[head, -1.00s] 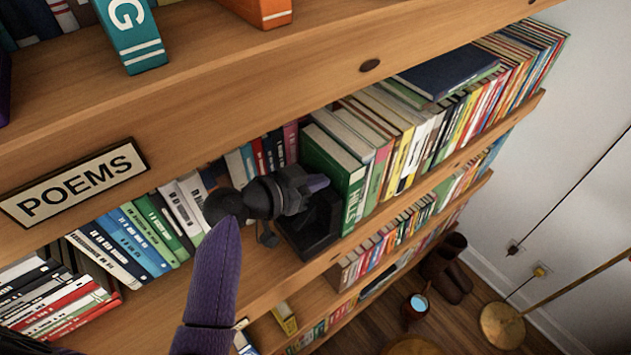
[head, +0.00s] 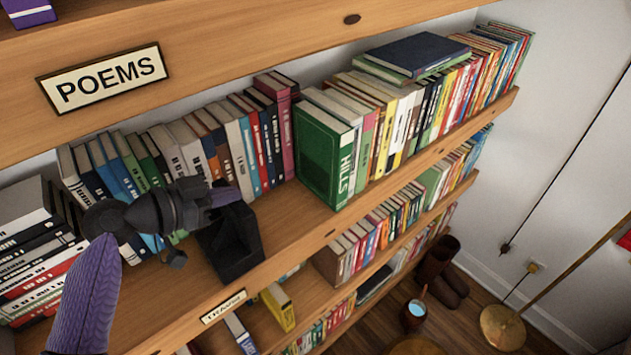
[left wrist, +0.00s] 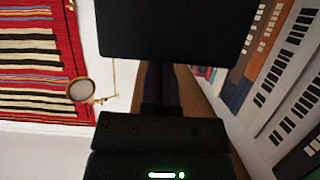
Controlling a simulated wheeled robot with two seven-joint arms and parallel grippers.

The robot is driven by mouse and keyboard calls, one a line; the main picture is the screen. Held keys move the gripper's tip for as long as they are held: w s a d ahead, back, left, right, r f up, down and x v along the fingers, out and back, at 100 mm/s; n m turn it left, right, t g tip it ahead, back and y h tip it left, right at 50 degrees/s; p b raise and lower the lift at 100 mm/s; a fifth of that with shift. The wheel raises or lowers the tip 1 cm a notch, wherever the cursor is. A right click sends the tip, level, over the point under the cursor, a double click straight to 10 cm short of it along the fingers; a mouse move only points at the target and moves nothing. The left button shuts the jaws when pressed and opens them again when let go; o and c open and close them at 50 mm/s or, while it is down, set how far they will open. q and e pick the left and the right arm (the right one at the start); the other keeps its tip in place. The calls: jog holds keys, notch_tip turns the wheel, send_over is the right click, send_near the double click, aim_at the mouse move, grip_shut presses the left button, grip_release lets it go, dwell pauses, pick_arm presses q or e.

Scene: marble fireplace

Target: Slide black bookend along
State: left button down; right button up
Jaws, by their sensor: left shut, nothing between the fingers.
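The black bookend (head: 240,247) stands on the shelf board near its front edge, in a gap between the row of books on the left and the green book marked HILLS (head: 325,160) on the right. A clear stretch of board separates it from the green book. My left gripper (head: 223,197) reaches in from the left and is shut, with its fingertips at the top of the bookend. In the left wrist view the bookend (left wrist: 178,30) appears as a dark block just past the fingers (left wrist: 160,88). I cannot tell whether they touch. My right gripper is not in view.
Upright books (head: 180,150) fill the shelf behind and to the left of the bookend. A flat stack of books (head: 35,255) lies at far left. A POEMS label (head: 103,78) is on the upper shelf. Bare board (head: 300,215) lies right of the bookend.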

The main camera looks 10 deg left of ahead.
pick_arm(q)
jog(key=s+a+b, duration=0.1)
jog(key=s+a, duration=0.3)
jog(key=s, duration=0.1)
jog(key=shift+f, duration=0.4)
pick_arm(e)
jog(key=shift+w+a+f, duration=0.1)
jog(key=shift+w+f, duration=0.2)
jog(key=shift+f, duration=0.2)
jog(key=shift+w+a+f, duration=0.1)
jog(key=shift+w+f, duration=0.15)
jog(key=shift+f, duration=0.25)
pick_arm(q)
notch_tip(320, 180, up, 11)
jog(key=p, duration=0.1)
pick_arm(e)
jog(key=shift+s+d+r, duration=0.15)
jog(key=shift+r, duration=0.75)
